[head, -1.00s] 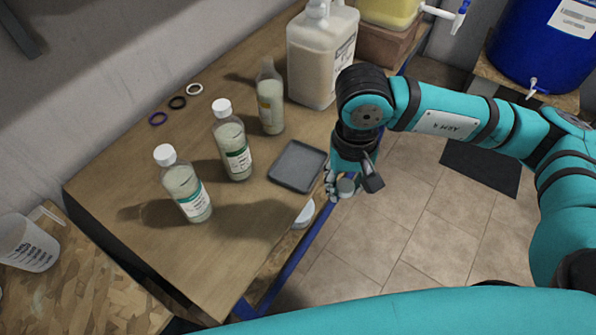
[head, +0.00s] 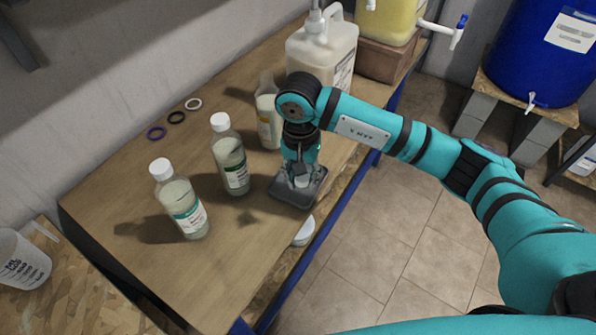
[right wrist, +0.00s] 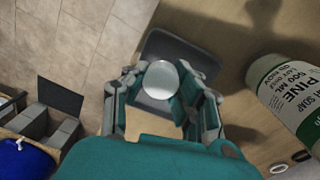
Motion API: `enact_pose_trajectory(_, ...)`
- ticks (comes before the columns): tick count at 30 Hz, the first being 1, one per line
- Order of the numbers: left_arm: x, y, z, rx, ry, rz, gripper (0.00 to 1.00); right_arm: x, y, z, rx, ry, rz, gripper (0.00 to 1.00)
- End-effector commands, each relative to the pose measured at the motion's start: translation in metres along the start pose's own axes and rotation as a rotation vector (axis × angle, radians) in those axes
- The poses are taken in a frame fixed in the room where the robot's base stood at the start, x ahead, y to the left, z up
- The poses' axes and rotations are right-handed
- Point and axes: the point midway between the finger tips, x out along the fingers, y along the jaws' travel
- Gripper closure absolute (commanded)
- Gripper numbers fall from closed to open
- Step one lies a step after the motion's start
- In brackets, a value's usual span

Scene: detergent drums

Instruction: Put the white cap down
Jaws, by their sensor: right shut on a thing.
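My right gripper (head: 301,180) is over the small dark grey tray (head: 283,194) on the wooden table. In the right wrist view, its fingers (right wrist: 163,88) are shut on the round white cap (right wrist: 163,79), with the tray (right wrist: 153,47) behind it. I cannot tell whether the cap touches the tray. Two bottles with white caps (head: 230,160) (head: 179,203) stand left of the tray. A bottle without a visible cap (head: 268,115) stands behind it, partly hidden by my arm. My left gripper is not in view.
Purple, black and white rings (head: 176,117) lie at the table's back edge. A large jug (head: 318,58) stands at the far end. A round white thing (head: 303,231) shows at the table's front edge. The table's near left part is clear.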

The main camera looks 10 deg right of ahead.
Motion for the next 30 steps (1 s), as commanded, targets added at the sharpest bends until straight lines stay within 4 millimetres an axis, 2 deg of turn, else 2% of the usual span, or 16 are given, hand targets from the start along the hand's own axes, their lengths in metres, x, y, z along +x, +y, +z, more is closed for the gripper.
enact_pose_trajectory(3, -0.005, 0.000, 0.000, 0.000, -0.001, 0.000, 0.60, 0.000, -0.014, -0.016, 0.002, -0.002, 0.000, 1.00)
enact_pose_trajectory(7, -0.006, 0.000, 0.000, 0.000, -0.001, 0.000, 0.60, 0.002, -0.019, -0.024, 0.001, 0.000, 0.000, 1.00)
enact_pose_trajectory(11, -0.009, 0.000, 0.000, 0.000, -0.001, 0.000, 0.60, 0.010, -0.020, -0.025, -0.002, -0.003, 0.002, 1.00)
enact_pose_trajectory(18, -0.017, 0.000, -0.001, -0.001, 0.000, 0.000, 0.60, 0.037, -0.021, -0.025, 0.000, -0.001, 0.001, 1.00)
enact_pose_trajectory(30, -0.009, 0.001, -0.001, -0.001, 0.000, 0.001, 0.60, 0.043, -0.022, -0.026, -0.001, 0.001, 0.000, 1.00)
